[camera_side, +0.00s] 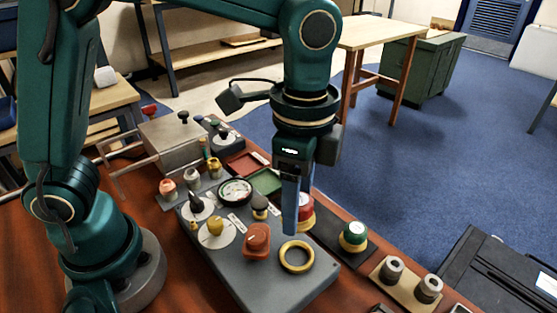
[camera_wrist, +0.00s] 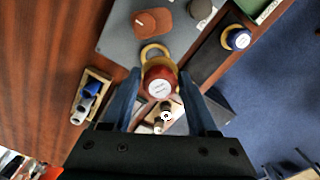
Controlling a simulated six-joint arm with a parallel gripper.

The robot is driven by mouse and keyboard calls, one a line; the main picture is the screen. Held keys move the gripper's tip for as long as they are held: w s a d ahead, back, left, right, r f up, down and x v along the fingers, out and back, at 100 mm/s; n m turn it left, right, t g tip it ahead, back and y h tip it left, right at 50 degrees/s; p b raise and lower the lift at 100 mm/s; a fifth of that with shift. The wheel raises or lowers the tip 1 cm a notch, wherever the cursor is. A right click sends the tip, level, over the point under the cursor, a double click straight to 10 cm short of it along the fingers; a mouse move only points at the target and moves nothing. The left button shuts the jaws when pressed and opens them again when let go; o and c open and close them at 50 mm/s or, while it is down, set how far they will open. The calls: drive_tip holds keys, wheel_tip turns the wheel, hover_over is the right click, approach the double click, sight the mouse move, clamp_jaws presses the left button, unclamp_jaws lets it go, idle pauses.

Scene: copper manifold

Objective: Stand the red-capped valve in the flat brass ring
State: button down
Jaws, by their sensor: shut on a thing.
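My gripper (camera_side: 292,232) points down with blue fingers and is shut on the red-capped valve (camera_side: 307,203). In the side view a finger hides part of the valve, and its brass lower part shows beside the fingertips. In the wrist view the valve's round red cap (camera_wrist: 160,82) with a white label sits between the fingers. The flat brass ring (camera_side: 297,257) lies on the grey panel, below the fingertips in the side view. In the wrist view the ring (camera_wrist: 152,51) is just above the cap, partly covered by the valve. The valve appears apart from the ring.
An orange-red lever (camera_side: 257,240) stands close left of the ring. A green-capped valve (camera_side: 354,235) stands on a dark plate right of the panel (camera_side: 262,285). A tray with two grey cylinders (camera_side: 410,280) is at front right. Gauge and knobs crowd the panel's far part.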

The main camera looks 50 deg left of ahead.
drive_tip(key=shift+s+d, duration=0.3)
drive_tip(key=shift+d, duration=0.15)
drive_tip(key=shift+f, duration=2.5)
drive_tip(key=shift+f, duration=0.15)
drive_tip(key=shift+f, duration=0.25)
drive_tip(key=shift+f, duration=0.55)
drive_tip(key=shift+c, duration=2.2)
unclamp_jaws()
drive_tip(key=shift+r, duration=5.45)
